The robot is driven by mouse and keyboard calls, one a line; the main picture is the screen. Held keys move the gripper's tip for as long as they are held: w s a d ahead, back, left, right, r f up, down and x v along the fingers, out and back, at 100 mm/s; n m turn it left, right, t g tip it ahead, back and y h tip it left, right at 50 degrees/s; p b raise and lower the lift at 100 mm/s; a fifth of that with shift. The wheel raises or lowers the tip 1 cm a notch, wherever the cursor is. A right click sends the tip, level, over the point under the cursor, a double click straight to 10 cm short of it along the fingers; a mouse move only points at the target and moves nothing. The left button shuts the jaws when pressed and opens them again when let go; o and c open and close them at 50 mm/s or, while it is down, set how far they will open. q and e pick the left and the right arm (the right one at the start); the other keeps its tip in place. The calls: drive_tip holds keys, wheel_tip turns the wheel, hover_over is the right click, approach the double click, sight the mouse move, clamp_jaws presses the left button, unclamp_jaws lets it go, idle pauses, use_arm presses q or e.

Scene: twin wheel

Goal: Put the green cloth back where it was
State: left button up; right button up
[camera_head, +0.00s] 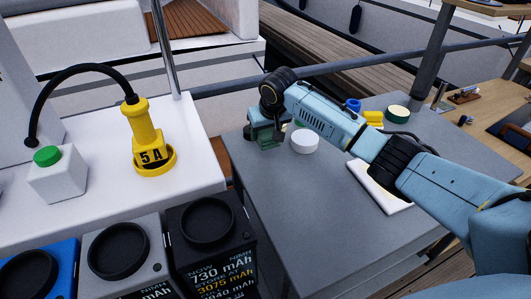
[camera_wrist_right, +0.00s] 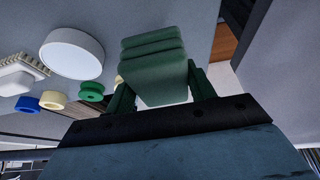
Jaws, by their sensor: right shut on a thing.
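The green cloth (camera_wrist_right: 152,62) is a folded, layered dark-green block in the right wrist view. My right gripper (camera_wrist_right: 160,88) is shut on it, with one green finger on each side. In the head view my right gripper (camera_head: 267,130) is at the far left corner of the grey table (camera_head: 300,205), and the cloth is mostly hidden by the gripper and wrist there. I cannot tell whether the cloth touches the table top. My left gripper is not in view.
A white round tub (camera_head: 305,142) stands just right of the gripper. A white pad (camera_head: 375,188) lies partly under the arm. A white counter (camera_head: 195,175) with a yellow plug (camera_head: 148,140) is left.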

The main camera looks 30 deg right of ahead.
wheel_tip(320, 180, down, 6)
drive_tip(key=shift+f+b, duration=0.25)
drive_tip(key=shift+b, duration=0.25)
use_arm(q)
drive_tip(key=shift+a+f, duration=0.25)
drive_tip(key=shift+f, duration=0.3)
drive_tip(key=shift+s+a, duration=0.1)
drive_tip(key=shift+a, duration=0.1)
use_arm(e)
drive_tip(key=o, duration=0.9)
drive_tip(key=shift+f, duration=0.1)
drive_tip(key=p+v, duration=0.2)
drive_tip(key=v, duration=0.9)
drive_tip(key=shift+r, duration=0.3)
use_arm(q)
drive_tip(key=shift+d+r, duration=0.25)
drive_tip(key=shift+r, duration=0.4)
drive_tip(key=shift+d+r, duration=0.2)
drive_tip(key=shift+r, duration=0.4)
use_arm(e)
drive_tip(key=shift+s+r, duration=0.25)
drive_tip(key=shift+r, duration=0.1)
